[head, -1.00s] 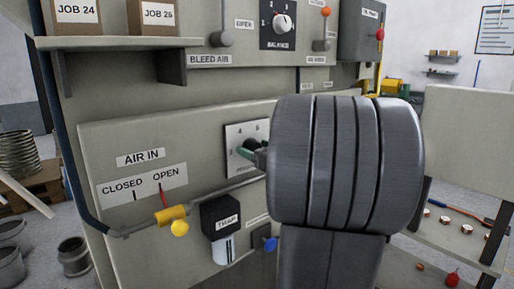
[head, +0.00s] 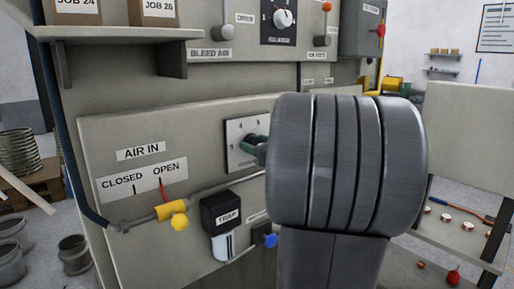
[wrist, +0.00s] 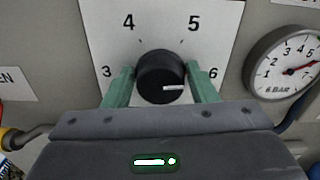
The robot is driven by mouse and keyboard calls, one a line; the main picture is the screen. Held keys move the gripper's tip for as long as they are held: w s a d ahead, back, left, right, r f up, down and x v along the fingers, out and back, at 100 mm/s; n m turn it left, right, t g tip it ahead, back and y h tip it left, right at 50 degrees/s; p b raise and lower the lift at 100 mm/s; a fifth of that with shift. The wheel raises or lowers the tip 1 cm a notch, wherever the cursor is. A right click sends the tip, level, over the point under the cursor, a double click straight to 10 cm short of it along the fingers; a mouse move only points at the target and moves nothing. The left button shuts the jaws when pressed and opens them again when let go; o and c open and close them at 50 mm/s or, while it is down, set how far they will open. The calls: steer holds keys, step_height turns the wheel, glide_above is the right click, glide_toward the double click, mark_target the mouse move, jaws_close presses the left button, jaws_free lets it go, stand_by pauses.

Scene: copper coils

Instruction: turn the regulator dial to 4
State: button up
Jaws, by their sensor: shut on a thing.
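The regulator dial (wrist: 160,70) is a round black knob on a pale plate (wrist: 212,22) in the wrist view. The numbers 3, 4, 5 and 6 show around it. Its white pointer line points right, towards the 6 side. My gripper (wrist: 161,88) has its green fingers on the knob's left and right sides, shut on it.
A round bar gauge (wrist: 285,62) with a red needle sits right of the dial. In the head view, the yellow air-in valve (head: 171,210), the black trap (head: 221,211) and a blue knob (head: 270,240) are left and below. A shelf (head: 120,37) with boxes overhangs above left.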

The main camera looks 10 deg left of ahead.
steer(key=n+b, duration=0.9)
steer(key=f+n+b, duration=0.1)
steer(key=n+b, duration=0.3)
steer(key=b, duration=0.1)
steer(key=shift+s+a, duration=0.2)
steer(key=n+b, duration=0.5)
steer(key=shift+f+n, duration=0.1)
steer(key=shift+n, duration=0.3)
steer(key=shift+n+b, duration=1.65)
steer(key=shift+n, duration=0.15)
steer(key=o, duration=0.9)
steer(key=shift+o, duration=0.2)
